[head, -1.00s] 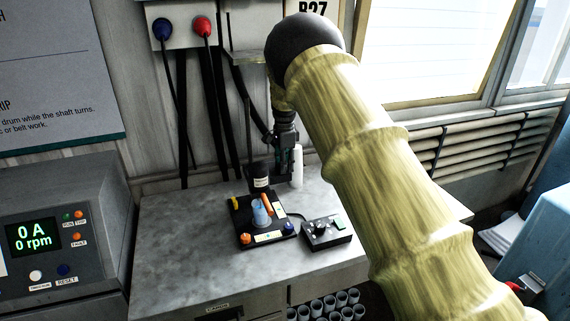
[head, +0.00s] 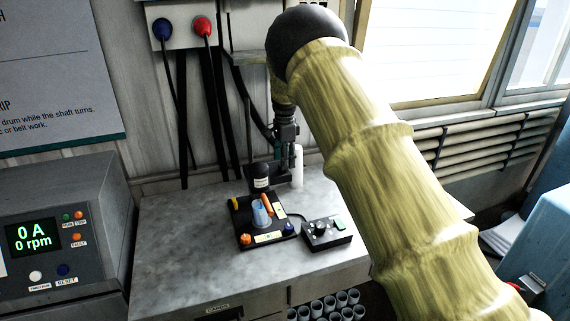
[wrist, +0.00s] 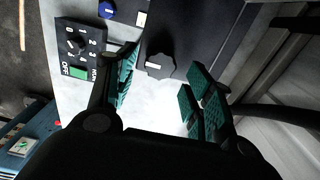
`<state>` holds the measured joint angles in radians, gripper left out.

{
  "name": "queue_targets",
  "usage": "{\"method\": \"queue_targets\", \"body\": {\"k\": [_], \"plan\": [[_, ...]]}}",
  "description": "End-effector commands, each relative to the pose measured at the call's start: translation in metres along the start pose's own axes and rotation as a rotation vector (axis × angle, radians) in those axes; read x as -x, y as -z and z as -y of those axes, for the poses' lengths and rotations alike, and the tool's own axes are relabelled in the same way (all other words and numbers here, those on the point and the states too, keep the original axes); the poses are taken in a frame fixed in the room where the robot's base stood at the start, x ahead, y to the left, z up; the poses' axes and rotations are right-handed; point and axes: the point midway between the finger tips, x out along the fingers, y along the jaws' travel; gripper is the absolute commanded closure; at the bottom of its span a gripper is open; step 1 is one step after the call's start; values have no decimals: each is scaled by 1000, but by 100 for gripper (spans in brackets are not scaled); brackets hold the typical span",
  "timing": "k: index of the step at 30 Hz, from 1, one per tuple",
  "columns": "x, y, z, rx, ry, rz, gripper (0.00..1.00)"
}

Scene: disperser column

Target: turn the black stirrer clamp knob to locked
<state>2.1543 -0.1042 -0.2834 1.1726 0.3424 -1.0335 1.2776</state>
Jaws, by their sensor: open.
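In the wrist view a black lobed knob (wrist: 160,67) with a short white mark sits ahead of my gripper (wrist: 165,75). My gripper is open, with its teal-padded fingers on either side of the knob in the picture. Whether they touch it cannot be told. A dark flat body lies behind the knob. In the head view my gripper (head: 282,138) is small, dark and partly hidden by my arm, above the back of the bench. The clamp knob cannot be made out there.
The bench's left front is clear.

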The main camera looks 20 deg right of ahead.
Motion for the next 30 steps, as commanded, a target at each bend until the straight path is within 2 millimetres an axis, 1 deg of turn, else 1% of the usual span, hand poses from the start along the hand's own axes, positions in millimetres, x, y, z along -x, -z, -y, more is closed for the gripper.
{"method": "queue_targets", "body": {"k": [1, 3, 9, 15, 21, 30], "plan": [[11, 0, 0, 0, 2, 0, 48], [24, 0, 1, 0, 4, 0, 48], [60, 0, 0, -1, 1, 1, 48], [85, 0, 0, 0, 1, 0, 48], [94, 0, 0, 0, -1, 0, 48], [95, 0, 0, 0, -1, 0, 48]]}}
